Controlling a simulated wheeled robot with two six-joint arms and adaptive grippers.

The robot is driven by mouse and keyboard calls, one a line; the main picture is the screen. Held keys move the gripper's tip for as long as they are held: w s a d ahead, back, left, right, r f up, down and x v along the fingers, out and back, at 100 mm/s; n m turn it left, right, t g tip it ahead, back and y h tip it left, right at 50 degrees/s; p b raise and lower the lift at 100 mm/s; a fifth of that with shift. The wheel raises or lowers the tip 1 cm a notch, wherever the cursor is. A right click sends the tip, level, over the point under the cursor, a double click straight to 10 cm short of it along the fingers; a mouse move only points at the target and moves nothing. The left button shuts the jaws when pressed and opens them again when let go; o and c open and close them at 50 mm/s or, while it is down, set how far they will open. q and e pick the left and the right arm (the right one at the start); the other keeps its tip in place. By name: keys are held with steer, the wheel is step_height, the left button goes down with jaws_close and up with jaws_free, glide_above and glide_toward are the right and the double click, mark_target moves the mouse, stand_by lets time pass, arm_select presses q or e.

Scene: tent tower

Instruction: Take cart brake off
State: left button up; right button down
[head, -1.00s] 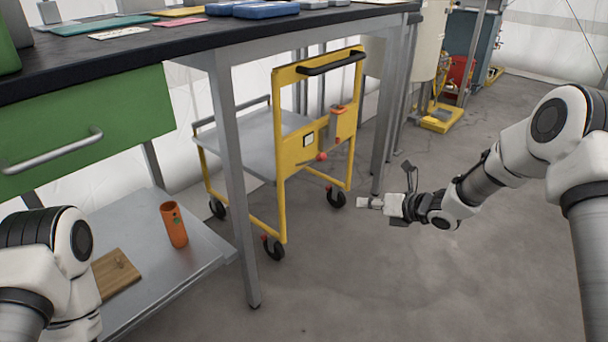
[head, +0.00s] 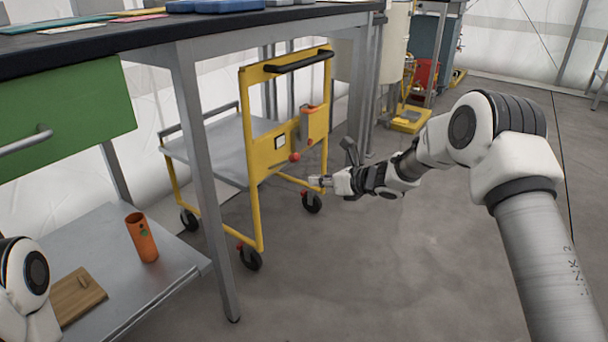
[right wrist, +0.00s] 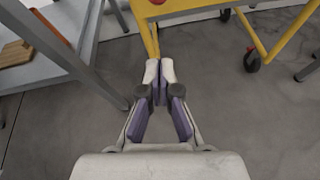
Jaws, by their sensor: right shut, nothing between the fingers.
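The yellow cart (head: 268,152) stands partly under the bench, with a black push handle (head: 298,62). Small red parts show by the front casters (head: 250,259); I cannot tell which part is the brake. My left gripper is out of view.
The lower shelf (head: 185,268) holds an orange cup (head: 141,238) and a wooden board (head: 72,297). The floor (head: 400,270) in front and to the right is clear.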

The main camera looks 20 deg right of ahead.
mark_target(283, 163)
steer(key=w, duration=0.1)
steer(key=w+a+r+b, duration=0.1)
steer(key=w, duration=0.1)
steer(key=w+a+r, duration=0.1)
steer(key=shift+w+a+r+b, duration=0.15)
steer(key=shift+a+b, duration=0.1)
steer(key=shift+b, duration=0.15)
